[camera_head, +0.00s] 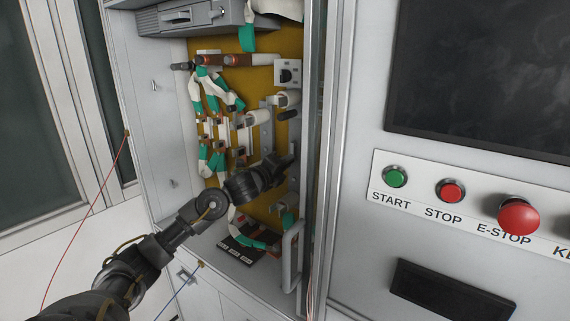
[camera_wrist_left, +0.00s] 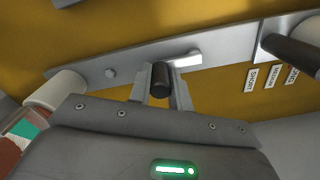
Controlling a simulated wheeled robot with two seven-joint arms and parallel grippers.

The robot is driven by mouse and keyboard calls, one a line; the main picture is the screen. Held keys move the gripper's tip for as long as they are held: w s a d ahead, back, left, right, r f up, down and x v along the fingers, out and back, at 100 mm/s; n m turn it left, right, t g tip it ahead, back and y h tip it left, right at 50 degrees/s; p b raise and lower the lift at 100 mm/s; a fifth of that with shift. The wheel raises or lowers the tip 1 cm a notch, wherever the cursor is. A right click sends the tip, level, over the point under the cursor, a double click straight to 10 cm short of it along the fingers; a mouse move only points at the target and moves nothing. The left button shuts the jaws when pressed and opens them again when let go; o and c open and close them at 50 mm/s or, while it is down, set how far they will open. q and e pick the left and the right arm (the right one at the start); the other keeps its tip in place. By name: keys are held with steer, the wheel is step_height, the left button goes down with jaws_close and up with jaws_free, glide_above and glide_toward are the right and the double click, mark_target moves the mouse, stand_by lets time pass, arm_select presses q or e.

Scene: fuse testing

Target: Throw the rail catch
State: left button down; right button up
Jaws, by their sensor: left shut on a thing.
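The grey metal rail (camera_wrist_left: 115,70) runs upright on the yellow back panel (camera_head: 262,75) of the open cabinet and crosses the wrist view at a slant. My left gripper (camera_head: 284,166) reaches into the cabinet at the rail's lower part. In the left wrist view its fingers (camera_wrist_left: 158,90) are shut on a small dark cylindrical knob, the catch (camera_wrist_left: 161,80), which stands out in front of the rail. A bright slot-like patch (camera_wrist_left: 187,60) shows on the rail beside it. The arm and gripper hide part of the rail in the head view. My right gripper is not in view.
White cylindrical fuses (camera_head: 252,120) and green-white sleeved cables (camera_head: 212,90) crowd the panel around the gripper. A dark handle (camera_wrist_left: 290,53) stands near small labels (camera_wrist_left: 270,75). The door handle (camera_head: 291,258) and control panel with E-STOP button (camera_head: 518,214) are at right.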

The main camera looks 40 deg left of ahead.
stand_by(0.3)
arm_select(q)
steer(key=c, duration=1.3)
jaws_free()
steer(key=shift+s+d+b, duration=0.1)
steer(key=shift+s+b, duration=1.95)
steer(key=shift+s, duration=3.35)
steer(key=shift+d+f, duration=0.1)
